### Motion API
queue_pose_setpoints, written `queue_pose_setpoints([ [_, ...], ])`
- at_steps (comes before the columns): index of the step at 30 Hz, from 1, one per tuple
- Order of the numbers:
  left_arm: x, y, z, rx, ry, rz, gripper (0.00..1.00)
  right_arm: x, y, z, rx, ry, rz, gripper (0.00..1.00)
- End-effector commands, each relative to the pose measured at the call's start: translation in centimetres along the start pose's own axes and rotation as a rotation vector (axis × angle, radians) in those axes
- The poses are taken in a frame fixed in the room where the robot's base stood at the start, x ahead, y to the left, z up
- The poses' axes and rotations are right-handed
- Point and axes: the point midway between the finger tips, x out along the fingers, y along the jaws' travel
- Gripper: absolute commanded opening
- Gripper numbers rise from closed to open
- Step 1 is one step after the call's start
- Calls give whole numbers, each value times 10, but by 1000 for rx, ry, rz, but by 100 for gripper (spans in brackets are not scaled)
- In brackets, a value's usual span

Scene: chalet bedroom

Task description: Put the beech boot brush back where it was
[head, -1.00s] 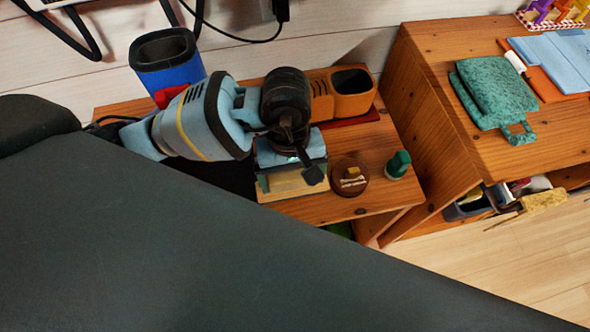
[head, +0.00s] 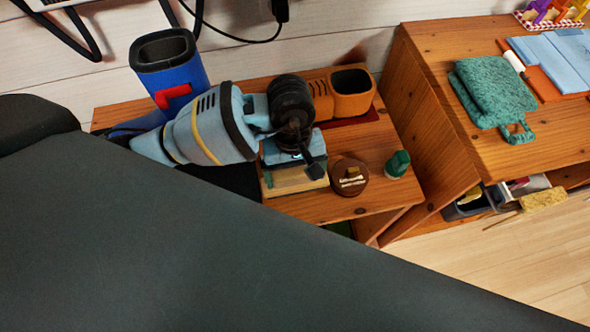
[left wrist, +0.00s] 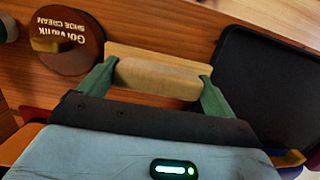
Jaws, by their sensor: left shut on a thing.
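The beech boot brush (left wrist: 158,76) is a pale wooden block between the two green fingers of my left gripper (left wrist: 153,88) in the left wrist view. The gripper is shut on it. In the head view the brush (head: 299,183) shows just below my left gripper (head: 296,176), over the front part of the low wooden bench. The brush's underside is hidden, and I cannot tell whether it touches the bench top. My right gripper is not in view.
A round brown shoe cream tin (head: 349,177) stands right of the brush, with a green-topped item (head: 398,164) beyond it. A black tray (left wrist: 268,85) lies on the brush's other side. An orange holder (head: 353,103) and a blue container (head: 180,75) stand behind.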

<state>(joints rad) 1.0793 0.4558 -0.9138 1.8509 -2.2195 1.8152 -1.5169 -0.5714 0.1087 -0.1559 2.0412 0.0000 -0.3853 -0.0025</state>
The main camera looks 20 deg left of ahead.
Motion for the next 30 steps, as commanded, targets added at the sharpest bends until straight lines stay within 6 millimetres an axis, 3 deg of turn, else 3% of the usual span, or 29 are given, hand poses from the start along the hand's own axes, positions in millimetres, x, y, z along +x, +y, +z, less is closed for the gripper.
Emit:
queue_pose_setpoints([
  [3,4,0,0,0,-1,-1,66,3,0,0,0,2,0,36],
  [4,4,0,0,0,-1,-2,92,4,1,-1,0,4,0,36],
  [6,3,0,0,0,-1,-1,100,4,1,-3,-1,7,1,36],
  [17,-5,0,0,0,2,2,100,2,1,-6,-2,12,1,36],
  [30,-86,0,-1,1,4,2,100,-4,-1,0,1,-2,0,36],
])
